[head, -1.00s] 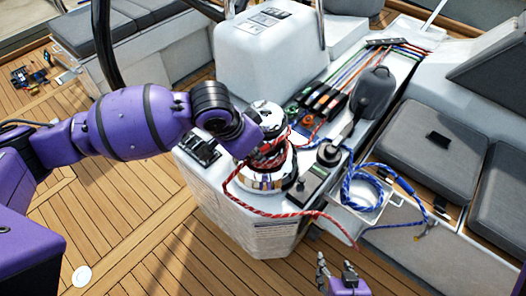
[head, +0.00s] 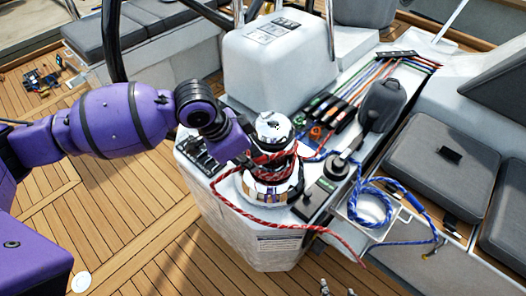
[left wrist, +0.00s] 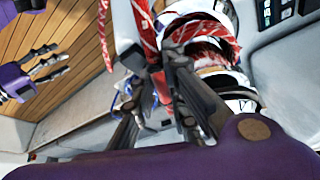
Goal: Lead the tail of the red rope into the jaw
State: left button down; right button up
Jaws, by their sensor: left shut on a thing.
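The winch (head: 273,128) stands on the white cockpit console, with several turns of red rope (head: 272,156) around its drum. The winch also shows in the left wrist view (left wrist: 215,75). The rope's tail (head: 300,226) loops out below my left gripper, crosses the winch base and hangs over the console's front right edge. My left gripper (head: 249,157) is at the left side of the drum, shut on the red rope (left wrist: 158,84); its fingertips are partly hidden in the head view. The jaw cannot be made out clearly. My right gripper (left wrist: 47,62) is open and empty, low over the deck.
A blue rope (head: 378,200) lies coiled at a tray right of the winch. A switch panel (head: 200,152) is at left. Grey cushions (head: 440,150) lie at right.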

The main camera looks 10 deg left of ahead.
pick_arm(q)
jog(key=shift+w+a+f+m, duration=0.15)
jog(key=shift+a+m, duration=0.15)
jog(key=shift+a, duration=0.05)
jog(key=shift+w+a+m+g+b, duration=0.5)
jog(key=shift+a+m+b, duration=0.2)
jog(key=shift+a+m, duration=0.2)
jog(key=c, duration=1.7)
grip_release()
jog(key=shift+d, duration=0.1)
pick_arm(e)
jog(key=shift+s+f+g, duration=0.3)
jog(key=shift+s+f, duration=0.7)
jog(key=shift+f, duration=0.1)
pick_arm(q)
jog(key=shift+o, duration=0.2)
jog(key=o, duration=0.5)
